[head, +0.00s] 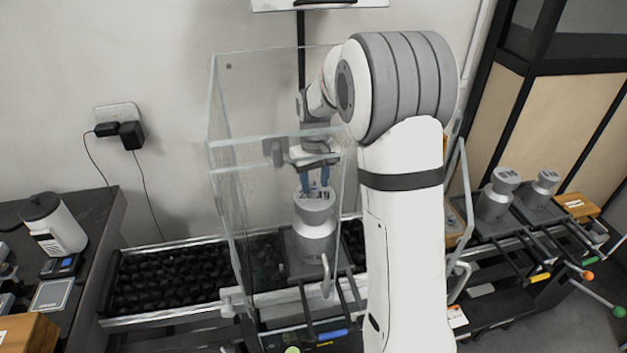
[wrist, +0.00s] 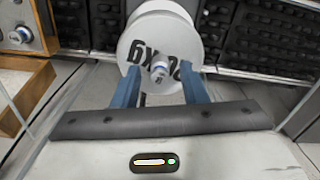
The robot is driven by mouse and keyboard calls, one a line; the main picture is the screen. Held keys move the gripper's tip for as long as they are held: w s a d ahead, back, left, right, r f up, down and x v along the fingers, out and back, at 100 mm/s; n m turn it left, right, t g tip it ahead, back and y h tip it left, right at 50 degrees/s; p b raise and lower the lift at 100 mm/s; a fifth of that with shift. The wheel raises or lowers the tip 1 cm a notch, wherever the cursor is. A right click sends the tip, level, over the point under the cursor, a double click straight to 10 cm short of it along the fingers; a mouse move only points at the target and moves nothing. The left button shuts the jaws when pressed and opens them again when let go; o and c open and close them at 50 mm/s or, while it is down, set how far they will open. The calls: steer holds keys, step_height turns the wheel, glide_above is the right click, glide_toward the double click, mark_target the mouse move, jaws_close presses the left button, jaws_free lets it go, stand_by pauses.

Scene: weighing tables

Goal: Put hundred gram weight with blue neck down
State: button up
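The small silver weight (wrist: 158,71), which seems to have a bluish neck, is on top of a large grey cylinder weight (wrist: 125,50) marked "kg" in the wrist view. In the head view the large weight (head: 315,232) stands inside a glass enclosure, and the small weight is too small to make out clearly. My gripper (wrist: 160,78) is above the large weight, its two blue fingers on either side of the small weight with a gap on both sides. It also shows in the head view (head: 317,186). The fingers look open and empty.
Clear glass walls (head: 226,170) surround my gripper closely. A wooden box (wrist: 42,75) at the wrist view's left holds another small weight (wrist: 20,35). Two more large weights (head: 493,200) (head: 540,190) stand right of the glass. A dark bench (head: 105,215) is at left.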

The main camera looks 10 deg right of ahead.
step_height(320, 180, up, 12)
steer(key=shift+r+b, duration=0.2)
steer(key=shift+b, duration=0.25)
